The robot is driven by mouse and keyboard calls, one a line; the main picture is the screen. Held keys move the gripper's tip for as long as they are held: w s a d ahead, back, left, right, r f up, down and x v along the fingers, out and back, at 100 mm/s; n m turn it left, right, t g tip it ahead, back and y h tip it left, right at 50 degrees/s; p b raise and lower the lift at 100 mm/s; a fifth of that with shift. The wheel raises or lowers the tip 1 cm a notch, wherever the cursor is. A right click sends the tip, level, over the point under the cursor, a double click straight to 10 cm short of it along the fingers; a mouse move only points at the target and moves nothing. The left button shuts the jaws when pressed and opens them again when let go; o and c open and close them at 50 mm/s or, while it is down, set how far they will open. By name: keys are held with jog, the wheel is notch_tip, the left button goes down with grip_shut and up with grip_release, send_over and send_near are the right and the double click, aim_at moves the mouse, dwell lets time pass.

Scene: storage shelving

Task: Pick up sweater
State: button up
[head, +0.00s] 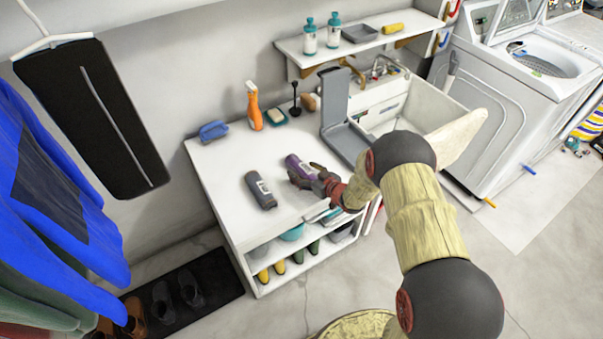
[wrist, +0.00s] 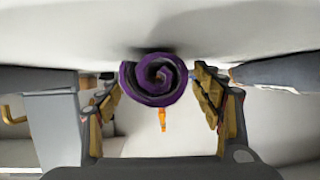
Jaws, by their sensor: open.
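A rolled purple and black cloth (head: 298,164), likely the sweater, lies on the white cabinet top. In the wrist view its spiral end (wrist: 153,80) faces me, against the white surface, which appears at the top of that picture. My gripper (head: 315,180) is at the near end of the roll, low over the cabinet's right part. In the wrist view the gripper (wrist: 160,105) has its fingers apart, one on each side of the roll, with small gaps visible. A dark grey roll (head: 260,190) lies to the left on the same top.
An orange spray bottle (head: 254,106), a blue brush (head: 213,131) and a sponge dish (head: 275,116) stand at the back. The cabinet's front left top is clear.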

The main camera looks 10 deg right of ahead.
jog(key=c, duration=0.3)
jog(key=c, duration=1.2)
jog(key=shift+r, duration=0.2)
